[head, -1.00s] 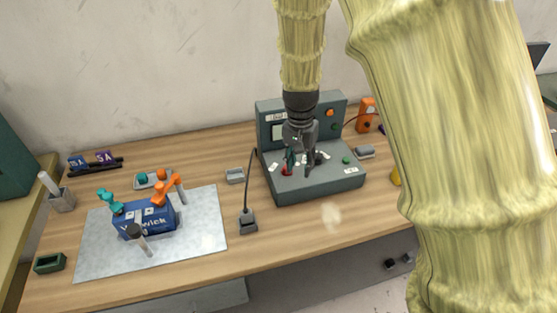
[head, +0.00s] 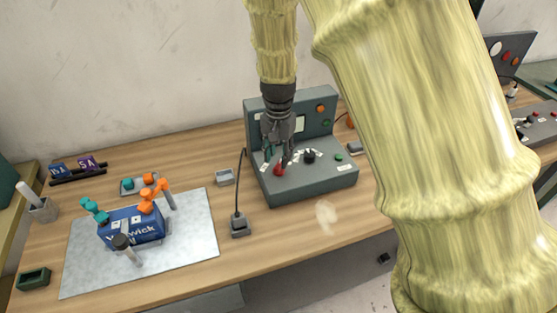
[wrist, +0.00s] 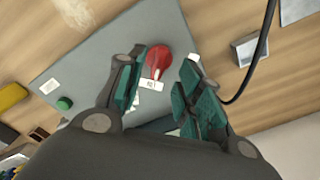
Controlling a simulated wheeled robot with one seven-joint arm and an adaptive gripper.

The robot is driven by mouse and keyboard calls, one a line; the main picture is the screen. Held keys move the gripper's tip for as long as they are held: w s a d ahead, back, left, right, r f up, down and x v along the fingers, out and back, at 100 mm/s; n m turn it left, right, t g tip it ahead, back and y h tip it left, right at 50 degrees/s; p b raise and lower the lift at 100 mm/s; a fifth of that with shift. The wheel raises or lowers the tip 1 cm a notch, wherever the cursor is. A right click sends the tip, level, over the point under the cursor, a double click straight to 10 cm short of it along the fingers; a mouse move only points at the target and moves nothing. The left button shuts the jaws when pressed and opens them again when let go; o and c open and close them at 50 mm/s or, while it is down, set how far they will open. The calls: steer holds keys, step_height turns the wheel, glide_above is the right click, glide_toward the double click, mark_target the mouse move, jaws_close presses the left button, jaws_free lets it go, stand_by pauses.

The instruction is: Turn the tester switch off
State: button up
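The grey tester (head: 318,181) stands at the back of the bench, with an upright panel behind a sloped deck. A red switch (head: 279,170) sits on the left of its deck, and a black knob (head: 309,156) is to the right of it. My gripper (head: 279,164) points down over the red switch. In the wrist view the red switch (wrist: 158,60) shows between and just beyond my open fingers (wrist: 156,90), with a small white label below it. The fingers hold nothing. I cannot tell whether a finger touches the switch.
A black cable runs from the tester to a grey block (head: 240,227) in front. A grey mat (head: 195,240) with a blue box (head: 134,225) lies to the left. A small grey tray (head: 224,177) is beside the tester. A second panel is at far right.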

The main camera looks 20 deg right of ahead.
mark_target(279, 164)
steer(key=shift+f+p, duration=0.3)
steer(key=shift+f, duration=1.4)
jaws_close()
